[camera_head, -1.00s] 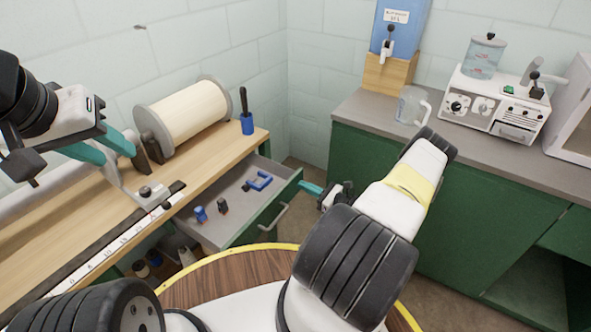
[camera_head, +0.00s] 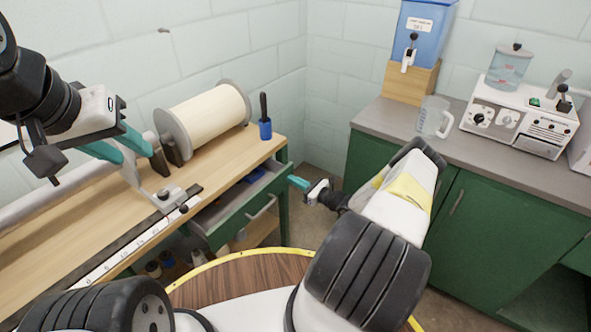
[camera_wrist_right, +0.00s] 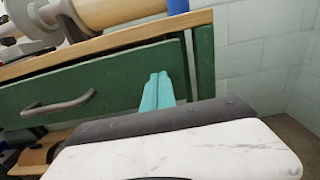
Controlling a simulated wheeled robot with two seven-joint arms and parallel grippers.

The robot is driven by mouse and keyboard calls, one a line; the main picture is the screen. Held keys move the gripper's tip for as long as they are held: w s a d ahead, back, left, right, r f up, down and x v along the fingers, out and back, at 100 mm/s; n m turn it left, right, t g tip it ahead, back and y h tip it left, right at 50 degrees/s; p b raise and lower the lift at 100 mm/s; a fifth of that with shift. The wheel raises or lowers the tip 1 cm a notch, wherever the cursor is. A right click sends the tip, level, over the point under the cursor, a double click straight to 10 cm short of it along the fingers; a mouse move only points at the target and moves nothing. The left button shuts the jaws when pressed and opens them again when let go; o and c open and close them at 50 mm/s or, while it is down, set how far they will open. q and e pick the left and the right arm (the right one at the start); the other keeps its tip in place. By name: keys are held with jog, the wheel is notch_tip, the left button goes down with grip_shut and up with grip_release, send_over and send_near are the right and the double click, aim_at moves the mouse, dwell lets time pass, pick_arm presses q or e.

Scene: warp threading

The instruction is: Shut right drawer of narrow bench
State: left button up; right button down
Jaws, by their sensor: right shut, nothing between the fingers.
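The narrow bench (camera_head: 107,222) has a wooden top and a green right drawer (camera_head: 236,221) with a grey bar handle (camera_head: 262,208). The drawer is partly open, with a narrow strip of its grey inside showing in the head view. The drawer front (camera_wrist_right: 110,85) and handle (camera_wrist_right: 60,103) also show in the right wrist view. My right gripper (camera_head: 298,183) is shut and empty, its teal fingertips (camera_wrist_right: 157,90) at the drawer front's right end; contact is hard to tell. My left gripper (camera_head: 142,147) is over the bench near the roll; its fingertips are unclear.
A spool roll (camera_head: 205,118) and a blue cup with a black-handled tool (camera_head: 265,128) stand on the bench. A second green counter (camera_head: 465,205) holds a glass jug (camera_head: 433,117), a blue dispenser (camera_head: 424,30) and a white machine (camera_head: 515,120). Floor shows between the benches.

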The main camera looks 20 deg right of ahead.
aim_at(272, 169)
jog(key=x, duration=1)
jog(key=shift+w+a, duration=0.1)
jog(key=shift+a, duration=0.05)
jog(key=shift+w+a+r, duration=0.1)
jog(key=shift+w, duration=0.1)
jog(key=shift+r, duration=0.1)
jog(key=shift+w, duration=0.1)
